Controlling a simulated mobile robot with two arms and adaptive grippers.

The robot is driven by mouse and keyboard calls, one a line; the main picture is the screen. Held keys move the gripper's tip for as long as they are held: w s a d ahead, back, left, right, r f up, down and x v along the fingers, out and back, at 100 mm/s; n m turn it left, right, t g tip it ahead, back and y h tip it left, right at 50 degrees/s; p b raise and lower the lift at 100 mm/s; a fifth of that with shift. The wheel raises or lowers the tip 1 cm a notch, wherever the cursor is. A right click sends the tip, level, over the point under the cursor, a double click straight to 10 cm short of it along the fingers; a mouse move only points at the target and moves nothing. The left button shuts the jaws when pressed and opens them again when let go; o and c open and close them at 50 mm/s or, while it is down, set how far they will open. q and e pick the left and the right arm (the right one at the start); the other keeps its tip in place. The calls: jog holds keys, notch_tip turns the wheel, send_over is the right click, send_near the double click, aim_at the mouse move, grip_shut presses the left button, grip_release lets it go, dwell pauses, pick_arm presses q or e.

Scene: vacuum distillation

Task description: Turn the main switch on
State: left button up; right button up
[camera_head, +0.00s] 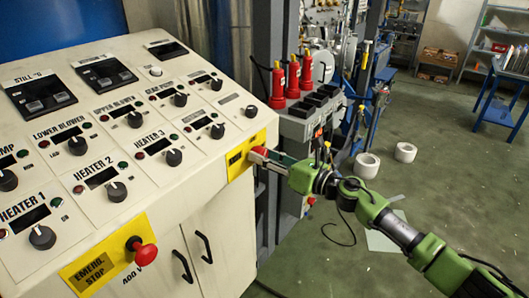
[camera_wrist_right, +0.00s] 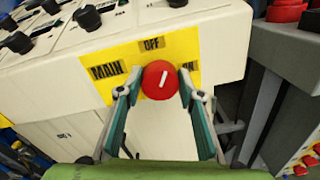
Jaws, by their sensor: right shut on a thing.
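The main switch is a red round knob (camera_wrist_right: 161,80) on a yellow plate (camera_wrist_right: 182,48) at the panel's right end. The plate reads MAIN at the left and OFF above; a label at the right is mostly hidden by a finger. The knob's white mark is tilted slightly right of upright. My right gripper (camera_head: 268,158) is shut on the knob, one finger on each side, as the right wrist view shows. My left gripper is not in view.
The sloping white control panel (camera_head: 205,171) carries several black knobs and displays. A red emergency stop button (camera_head: 145,254) sticks out at its front. Red-topped devices (camera_head: 292,76) stand just right of the panel. Open green floor (camera_head: 440,180) lies at the right.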

jog(key=m+p, duration=0.3)
jog(key=m, duration=0.3)
jog(key=shift+w+d, duration=0.1)
jog(key=shift+f+m+g+p, duration=0.15)
jog(key=shift+m+p, duration=0.45)
jog(key=shift+m, duration=0.9)
jog(key=shift+m+g+p, duration=0.15)
jog(key=shift+m+p, duration=0.45)
jog(key=shift+m, duration=0.9)
jog(key=o, duration=1.1)
jog(key=shift+w, duration=0.1)
jog(key=v, duration=1.2)
jog(key=shift+d+f, duration=0.1)
